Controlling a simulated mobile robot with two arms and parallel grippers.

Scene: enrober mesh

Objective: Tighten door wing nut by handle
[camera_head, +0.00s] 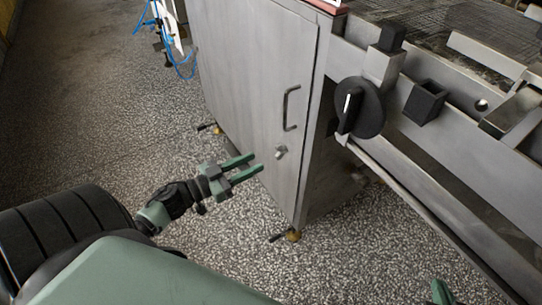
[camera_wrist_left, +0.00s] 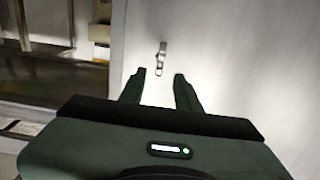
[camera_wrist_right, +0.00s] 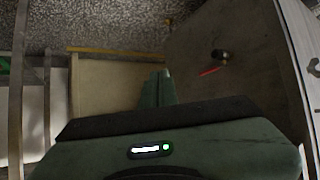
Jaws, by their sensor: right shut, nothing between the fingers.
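The grey metal wing nut (camera_head: 281,152) is on the cabinet door (camera_head: 245,75), below the dark door handle (camera_head: 291,108). It also shows in the left wrist view (camera_wrist_left: 161,57), a little beyond the fingertips and roughly between them. My left gripper (camera_head: 257,163) is open and empty, its green fingers pointing at the wing nut without visibly touching it. My right gripper (camera_wrist_right: 155,78) is shut and empty in the right wrist view. Only a green tip of it (camera_head: 440,291) shows at the bottom of the head view, away from the door.
A black rotary knob (camera_head: 358,108) sits on the machine frame right of the door. Metal rails (camera_head: 450,200) run down the right side. A blue cable (camera_head: 180,65) hangs at the back left. Speckled floor (camera_head: 90,120) lies open left of the cabinet.

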